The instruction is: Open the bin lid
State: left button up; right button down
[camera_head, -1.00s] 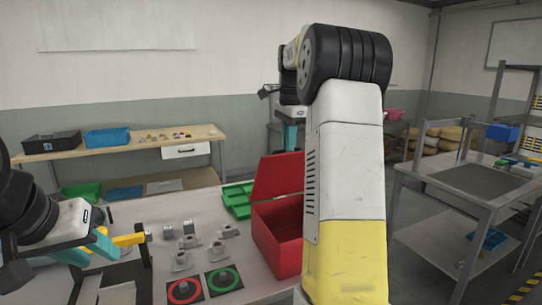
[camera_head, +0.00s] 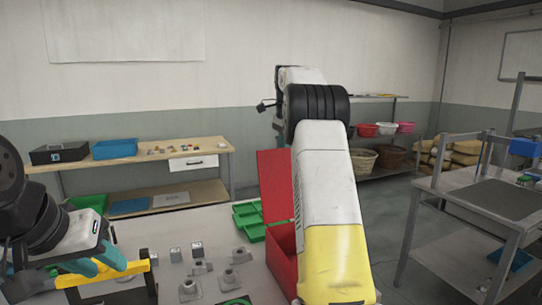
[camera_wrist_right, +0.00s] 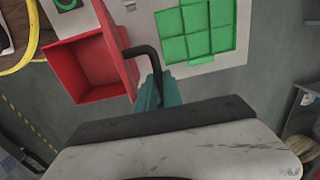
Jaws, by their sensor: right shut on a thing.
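The red bin (camera_head: 282,262) stands on the table, partly hidden behind my right arm. In the right wrist view the bin (camera_wrist_right: 88,68) is open and looks empty, with the lid (camera_wrist_right: 121,58) almost edge-on. My right gripper (camera_wrist_right: 157,92), with teal fingers, is shut on a black bent rod (camera_wrist_right: 150,52) whose tip is close to the lid; contact is unclear. My left gripper (camera_head: 97,263) looks open, beside a yellow frame (camera_head: 112,272) at the lower left.
A green divided tray (camera_head: 248,220) lies left of the bin. Several grey metal parts (camera_head: 235,257) stand on the table. A wooden bench (camera_head: 205,151) is at the back left, and a grey workbench (camera_head: 455,215) at the right.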

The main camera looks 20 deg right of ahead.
jog(key=shift+w+a+f, duration=0.1)
jog(key=shift+w+f, duration=0.05)
jog(key=shift+w, duration=0.25)
jog(key=shift+w+a+f, duration=0.1)
jog(key=shift+w+f, duration=0.05)
jog(key=shift+w, duration=0.25)
jog(key=c, duration=1.5)
grip_release()
jog(key=shift+w+a+f, duration=0.1)
jog(key=shift+w+f, duration=0.1)
jog(key=shift+w, duration=0.1)
jog(key=shift+r, duration=0.25)
